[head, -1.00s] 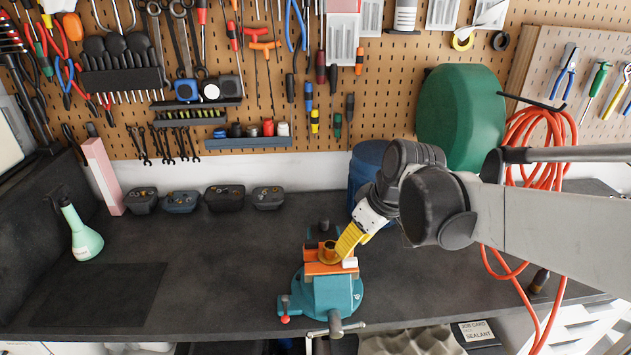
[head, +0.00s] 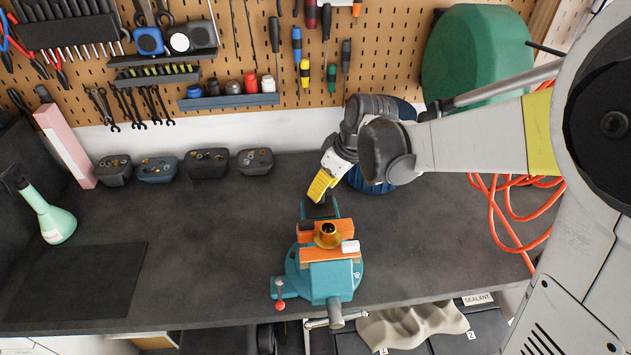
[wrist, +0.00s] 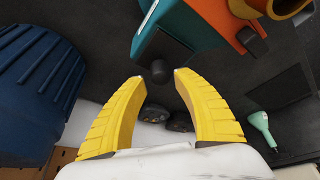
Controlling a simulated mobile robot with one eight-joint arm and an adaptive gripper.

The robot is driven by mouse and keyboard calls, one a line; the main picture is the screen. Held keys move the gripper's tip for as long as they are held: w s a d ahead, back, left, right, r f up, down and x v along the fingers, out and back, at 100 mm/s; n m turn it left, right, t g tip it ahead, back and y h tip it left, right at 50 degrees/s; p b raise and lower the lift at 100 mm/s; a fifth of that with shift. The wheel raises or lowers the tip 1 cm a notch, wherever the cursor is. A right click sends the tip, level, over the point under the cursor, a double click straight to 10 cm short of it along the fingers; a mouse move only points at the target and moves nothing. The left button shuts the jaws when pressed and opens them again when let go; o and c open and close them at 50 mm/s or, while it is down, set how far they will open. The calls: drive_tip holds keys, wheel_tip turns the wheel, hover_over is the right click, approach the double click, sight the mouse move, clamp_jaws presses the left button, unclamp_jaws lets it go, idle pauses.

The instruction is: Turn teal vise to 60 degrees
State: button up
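The teal vise (head: 330,278) stands at the front edge of the bench, with orange jaws (head: 318,255) and its handle (head: 330,320) toward the front. A brass flanged part (head: 327,237) sits at the jaws; a white block (head: 350,246) is on the front jaw. My gripper (head: 315,198) is behind the vise, near its dark rear end. In the wrist view, my yellow fingers (wrist: 161,76) are spread wide and empty, with a dark rounded knob at the vise's rear (wrist: 160,71) in line between the tips. I cannot tell whether they touch it.
A blue ribbed bin (head: 372,180) stands close to my gripper, and shows large at left in the wrist view (wrist: 38,85). Several small bins (head: 207,162) line the wall.

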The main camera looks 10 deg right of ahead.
drive_tip(key=shift+x, duration=1.7)
clamp_jaws()
